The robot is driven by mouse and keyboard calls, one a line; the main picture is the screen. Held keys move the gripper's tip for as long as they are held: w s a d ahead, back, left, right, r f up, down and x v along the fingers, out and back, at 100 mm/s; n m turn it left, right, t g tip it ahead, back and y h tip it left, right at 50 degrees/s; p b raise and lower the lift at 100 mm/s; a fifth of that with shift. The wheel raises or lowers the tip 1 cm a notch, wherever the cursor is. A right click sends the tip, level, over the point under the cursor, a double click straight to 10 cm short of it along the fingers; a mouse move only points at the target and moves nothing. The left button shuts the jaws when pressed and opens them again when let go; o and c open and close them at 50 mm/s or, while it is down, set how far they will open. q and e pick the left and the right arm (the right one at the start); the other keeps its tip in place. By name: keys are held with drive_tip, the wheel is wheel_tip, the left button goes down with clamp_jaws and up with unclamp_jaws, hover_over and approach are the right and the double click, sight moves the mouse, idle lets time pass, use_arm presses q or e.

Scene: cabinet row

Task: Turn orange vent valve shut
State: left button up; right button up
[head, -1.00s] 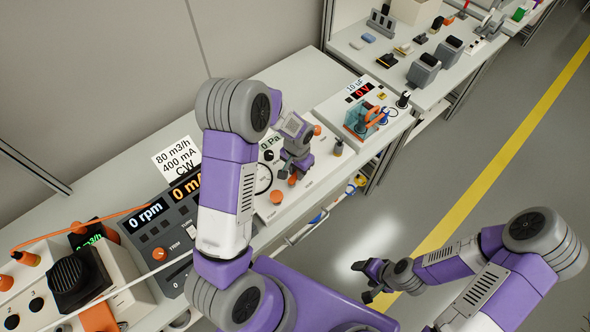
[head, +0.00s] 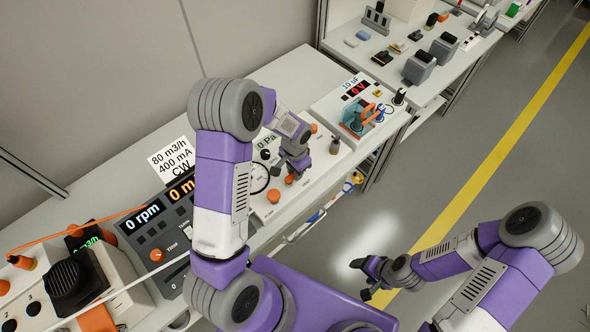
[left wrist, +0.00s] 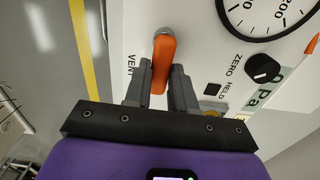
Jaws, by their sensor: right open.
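The orange vent valve (left wrist: 163,62) is a lever on a grey stem beside the printed word VENT on a white panel. In the left wrist view, my left gripper (left wrist: 160,82) has one finger on each side of the lever, close against it, and appears shut on it. The lever's free end points down the picture, between the fingers. In the head view, my left gripper (head: 289,172) is low over the white panel and partly hides the lever. My right gripper (head: 362,278) is open and empty, over the floor away from the bench.
A round gauge (left wrist: 264,14) and a black ZERO knob (left wrist: 263,68) lie beside the valve. An orange knob (head: 273,196) sits on the same panel. A dark rpm unit (head: 160,240) stands left, and a unit with orange clips (head: 362,112) stands right. The floor is clear.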

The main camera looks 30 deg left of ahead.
use_arm(q)
drive_tip(key=o, duration=0.4)
wheel_tip(320, 180, up, 8)
drive_tip(key=shift+f+p, duration=0.15)
drive_tip(key=shift+p, duration=0.45)
drive_tip(key=shift+s+f, duration=0.1)
